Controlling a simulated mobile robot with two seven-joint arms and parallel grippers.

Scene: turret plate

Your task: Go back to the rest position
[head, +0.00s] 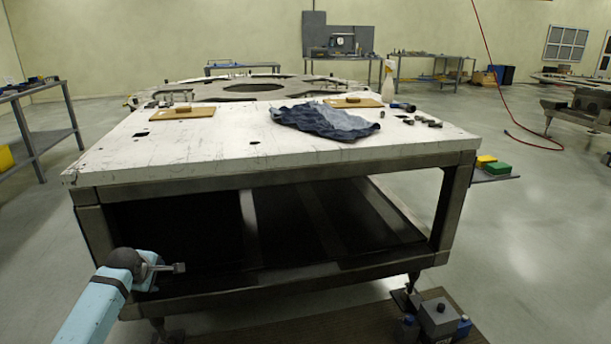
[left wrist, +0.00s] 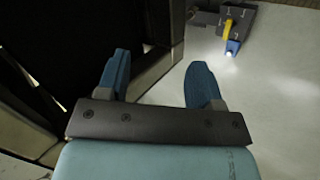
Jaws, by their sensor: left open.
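My left gripper (head: 165,268) is at the lower left of the head view, low in front of the table's (head: 330,170) left front leg and below the white top. In the left wrist view the left gripper (left wrist: 160,82) shows two blue fingers spread apart, with nothing between them. Beyond the fingers are the dark underside of the table and pale floor. My right gripper is in neither view.
On the tabletop lie a blue cloth (head: 325,119), two wooden boards (head: 181,113) (head: 353,102) and several small dark parts. A grey box (head: 438,318) stands on the floor at the table's right front foot. Open floor (head: 540,230) lies to the right.

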